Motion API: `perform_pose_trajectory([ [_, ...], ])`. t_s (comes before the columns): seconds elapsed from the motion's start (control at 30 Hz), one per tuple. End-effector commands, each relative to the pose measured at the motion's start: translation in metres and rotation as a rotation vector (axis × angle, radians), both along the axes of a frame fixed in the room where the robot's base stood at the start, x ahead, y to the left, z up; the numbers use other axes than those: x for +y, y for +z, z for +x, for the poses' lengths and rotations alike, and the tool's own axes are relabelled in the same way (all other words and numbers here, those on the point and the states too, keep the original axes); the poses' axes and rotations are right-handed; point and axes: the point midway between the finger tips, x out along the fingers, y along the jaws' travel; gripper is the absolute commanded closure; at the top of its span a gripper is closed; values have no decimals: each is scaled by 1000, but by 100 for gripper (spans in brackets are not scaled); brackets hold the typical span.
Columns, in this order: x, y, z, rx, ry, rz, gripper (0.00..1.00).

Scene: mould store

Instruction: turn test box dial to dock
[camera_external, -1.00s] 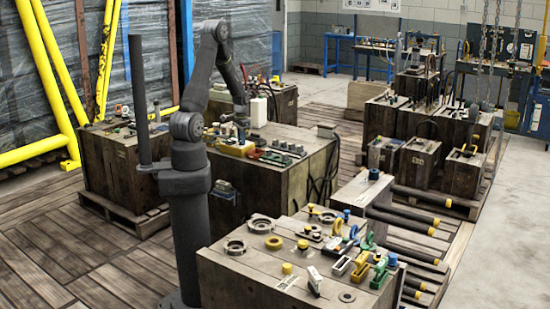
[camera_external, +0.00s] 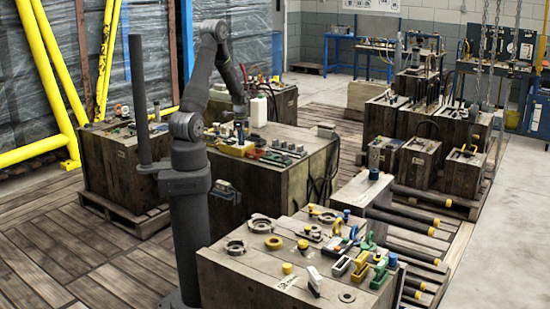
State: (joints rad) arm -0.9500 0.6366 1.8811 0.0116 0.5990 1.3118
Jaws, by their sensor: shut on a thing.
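My gripper (camera_external: 240,128) points down over a small yellow and pale box (camera_external: 236,149), which looks like the test box. It stands on the large wooden crate (camera_external: 270,177) in the middle. My gripper is shut on its dial, at the top of the box. The dial is mostly hidden by the fingers and too small to read, so its setting and the dock mark cannot be made out.
A white bottle-like container (camera_external: 258,111) stands close behind my gripper. Several small green and grey parts (camera_external: 288,150) lie to the right on the same crate. The front crate (camera_external: 245,273) carries rings, clamps and handles.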

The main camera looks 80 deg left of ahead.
Motion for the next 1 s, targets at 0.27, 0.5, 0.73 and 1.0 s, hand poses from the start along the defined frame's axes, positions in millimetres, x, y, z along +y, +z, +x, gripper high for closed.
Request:
perform_pose_trajectory([
  [0.27,1,1,1,-2,-30,2,98],
  [0.5,1,1,1,-2,-31,2,98],
  [0.73,1,1,0,-2,-30,1,53],
  [1.0,0,2,0,-1,-30,1,53],
])
